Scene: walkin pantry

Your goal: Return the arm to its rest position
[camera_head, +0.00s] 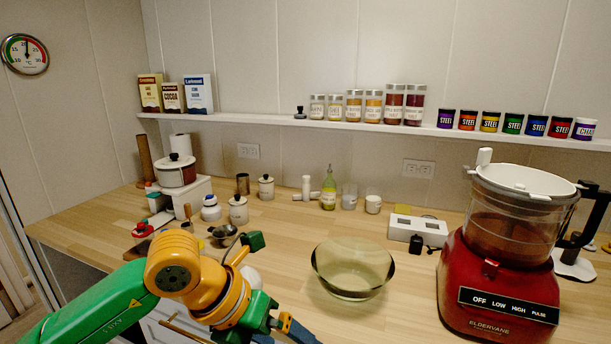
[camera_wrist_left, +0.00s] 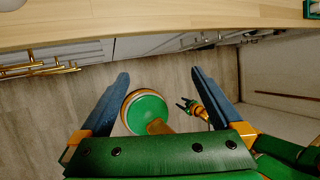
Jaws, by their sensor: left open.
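My left arm comes in from the lower left of the head view, in front of the counter. Its left gripper (camera_head: 288,328) is at the bottom edge there, only partly shown. In the left wrist view the left gripper (camera_wrist_left: 159,73) has its two blue fingers wide apart, with nothing held between them. Beyond the fingers are the floor and parts of my own body.
The wooden counter (camera_head: 410,275) carries a glass bowl (camera_head: 352,268) right of my left arm and a red food processor (camera_head: 497,285) at the right. In the wrist view, the counter edge (camera_wrist_left: 150,32) and cabinet fronts lie ahead.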

